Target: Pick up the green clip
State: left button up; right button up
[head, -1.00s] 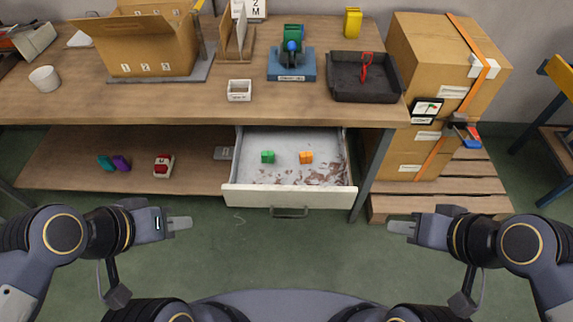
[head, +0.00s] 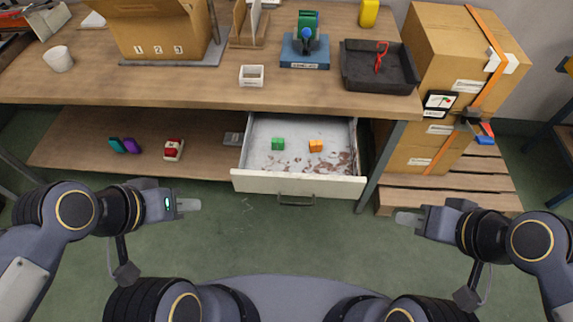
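The green clip (head: 278,144) lies in the open drawer (head: 298,184), left of an orange clip (head: 315,146). The clips are apart. My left gripper (head: 190,205) is in front of the bench, left of and nearer to me than the drawer. My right gripper (head: 408,219) is to the right of the drawer, also in front of the bench. Both grippers are away from the clips, with nothing visible held. Their fingers are seen edge-on, so I cannot tell whether they are open or shut.
The bench top (head: 150,90) overhangs the drawer's back. On the lower shelf are a teal clip (head: 116,145), a purple clip (head: 132,146) and a red and white object (head: 173,149). Cardboard boxes (head: 440,60) stand on a pallet (head: 490,185) at right. The floor before the drawer is clear.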

aim_at(277, 144)
jog(key=i+j+z, duration=0.15)
jog(key=j, duration=0.2)
jog(key=i+j+z, duration=0.1)
jog(key=j, duration=0.2)
jog(key=i+j+z, duration=0.15)
jog(key=j, duration=0.25)
jog(key=i+j+z, duration=0.15)
jog(key=j, duration=0.2)
jog(key=i+j+z, duration=0.1)
jog(key=j, duration=0.3)
